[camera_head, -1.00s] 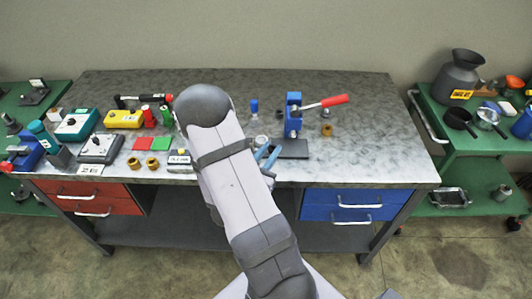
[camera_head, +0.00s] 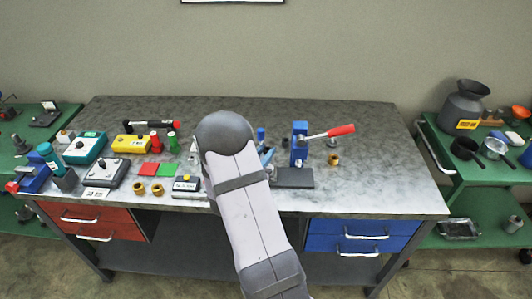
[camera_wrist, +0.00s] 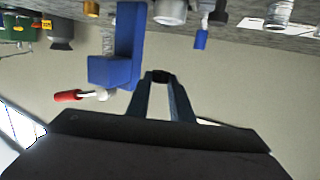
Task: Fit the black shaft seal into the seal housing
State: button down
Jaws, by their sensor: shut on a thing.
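My gripper (camera_wrist: 160,83) shows in the wrist view with its two fingers closing together at the tips. A small black ring-like piece, apparently the shaft seal (camera_wrist: 160,75), is held between the tips, clear of the bench. In the head view my arm covers most of the gripper; only a bit of blue finger shows beside the arm. I cannot tell for sure which part is the seal housing; a grey round part (camera_wrist: 171,11) stands on the bench near the blue press in the wrist view, apart from the seal.
The blue press (camera_head: 299,151) with a red-tipped lever stands right of my arm; it is also close left of the fingers in the wrist view (camera_wrist: 125,50). A brass part (camera_head: 333,159) sits right of it. Boxes and tools crowd the bench's left; its right end is clear.

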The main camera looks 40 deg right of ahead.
jog(key=shift+f, duration=0.1)
jog(key=shift+f+b, duration=2.55)
jog(key=shift+f, duration=0.25)
jog(key=shift+f+t+b, duration=0.4)
jog(key=shift+f+b, duration=0.35)
jog(key=shift+b, duration=0.35)
dwell(3.0)
jog(key=shift+r, duration=0.4)
dwell(0.6)
